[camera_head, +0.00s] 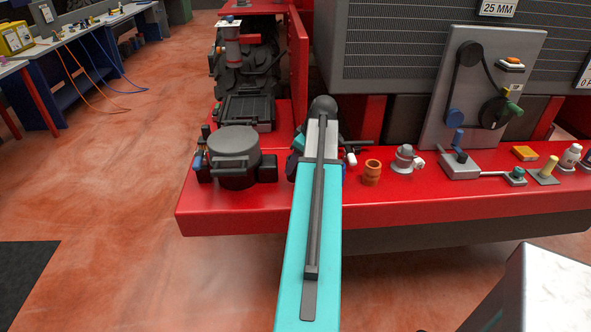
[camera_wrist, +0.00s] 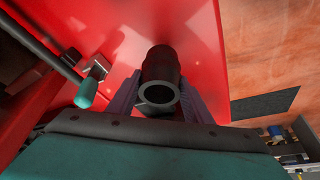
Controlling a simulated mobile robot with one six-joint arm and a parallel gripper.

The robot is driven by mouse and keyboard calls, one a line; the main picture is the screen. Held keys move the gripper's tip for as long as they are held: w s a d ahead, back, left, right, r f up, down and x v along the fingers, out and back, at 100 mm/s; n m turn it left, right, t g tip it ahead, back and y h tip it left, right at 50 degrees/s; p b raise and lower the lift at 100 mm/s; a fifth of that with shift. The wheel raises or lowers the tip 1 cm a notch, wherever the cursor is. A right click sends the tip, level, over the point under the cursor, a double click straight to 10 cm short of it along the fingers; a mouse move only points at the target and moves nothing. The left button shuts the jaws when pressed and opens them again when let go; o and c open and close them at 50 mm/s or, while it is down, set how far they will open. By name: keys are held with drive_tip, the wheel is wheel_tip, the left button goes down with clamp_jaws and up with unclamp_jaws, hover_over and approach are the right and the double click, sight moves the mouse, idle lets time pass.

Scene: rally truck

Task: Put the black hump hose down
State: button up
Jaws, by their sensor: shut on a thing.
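The black hump hose (camera_wrist: 161,66) is in the wrist view, between the two fingers of my gripper (camera_wrist: 160,98). It is a short, thick tube, and its open round end faces the camera. My gripper is shut on it, with one finger on each side. The hose is over the red surface (camera_wrist: 205,30); I cannot tell whether it touches it. In the head view, my teal arm reaches over the red truck deck (camera_head: 420,205) and hides the hose and most of the gripper.
A dark round canister (camera_head: 234,158) stands left of my arm. An orange-brown cylinder (camera_head: 372,173) and a grey fitting (camera_head: 404,160) stand to its right. A grey board with a belt (camera_head: 480,90) rises behind. In the wrist view, a teal-tipped handle (camera_wrist: 87,93) is left of the fingers.

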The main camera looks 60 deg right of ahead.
sight(295, 169)
drive_tip(key=shift+w+d+f+p, duration=0.1)
drive_tip(key=shift+f+p, duration=0.3)
drive_tip(key=shift+f, duration=0.5)
drive_tip(key=shift+w+d+f+p, duration=0.1)
drive_tip(key=shift+f+p, duration=0.25)
drive_tip(key=shift+f, duration=0.5)
drive_tip(key=shift+f, duration=0.1)
drive_tip(key=o, duration=1.5)
drive_tip(key=shift+s+r, duration=0.1)
drive_tip(key=shift+r, duration=0.1)
drive_tip(key=shift+b+v, duration=1.25)
drive_tip(key=shift+v, duration=4.65)
